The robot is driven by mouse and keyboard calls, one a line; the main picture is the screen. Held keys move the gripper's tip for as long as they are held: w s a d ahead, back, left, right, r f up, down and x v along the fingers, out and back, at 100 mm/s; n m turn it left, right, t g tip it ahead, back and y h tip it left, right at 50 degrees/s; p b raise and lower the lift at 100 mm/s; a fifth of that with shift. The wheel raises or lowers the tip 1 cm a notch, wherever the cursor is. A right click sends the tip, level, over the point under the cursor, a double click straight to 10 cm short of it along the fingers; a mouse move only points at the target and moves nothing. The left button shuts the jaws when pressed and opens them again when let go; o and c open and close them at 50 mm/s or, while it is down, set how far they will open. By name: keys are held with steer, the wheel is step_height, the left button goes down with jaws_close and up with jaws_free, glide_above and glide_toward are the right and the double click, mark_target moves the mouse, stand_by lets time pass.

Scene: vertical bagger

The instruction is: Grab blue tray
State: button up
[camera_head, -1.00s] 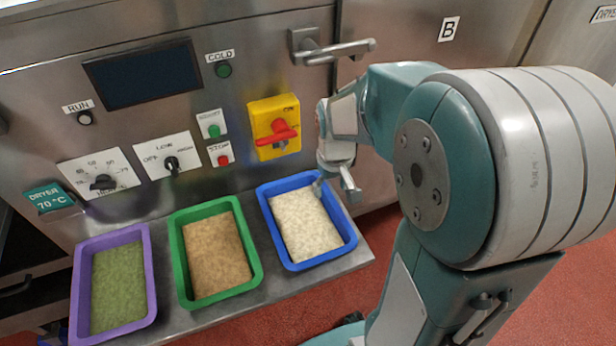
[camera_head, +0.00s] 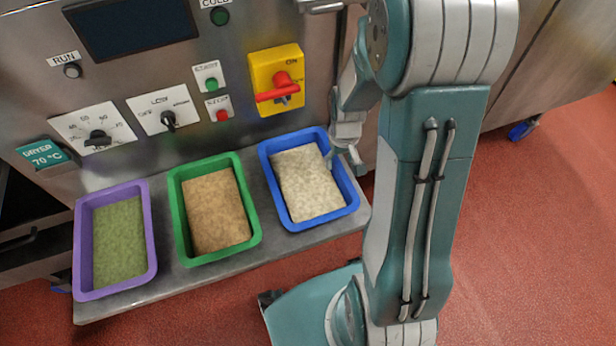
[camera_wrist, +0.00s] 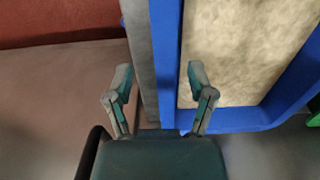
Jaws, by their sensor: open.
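The blue tray (camera_head: 352,190) holds a pale granular material and sits at the right end of the metal shelf, below the yellow switch. My gripper (camera_head: 343,160) is at the tray's right rim in the head view. In the wrist view the gripper (camera_wrist: 158,82) is open. The blue tray's side wall (camera_wrist: 169,60) runs between its two fingers, one finger over the inside and the other outside past the shelf edge. Both fingers look apart from the wall. I cannot tell how deep they reach.
A green tray (camera_head: 256,232) with brown contents and a purple tray (camera_head: 151,262) with green contents stand to the left on the shelf (camera_head: 235,268). The machine panel with a red-handled yellow switch (camera_head: 276,80) rises close behind. Red floor (camera_head: 530,230) is open at right.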

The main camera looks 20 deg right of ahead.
steer(key=shift+a+f, duration=0.15)
steer(key=shift+f, duration=0.45)
steer(key=shift+a+f, duration=0.25)
steer(key=shift+a, duration=0.1)
steer(key=shift+d, duration=0.25)
jaws_close()
steer(key=shift+r, duration=0.1)
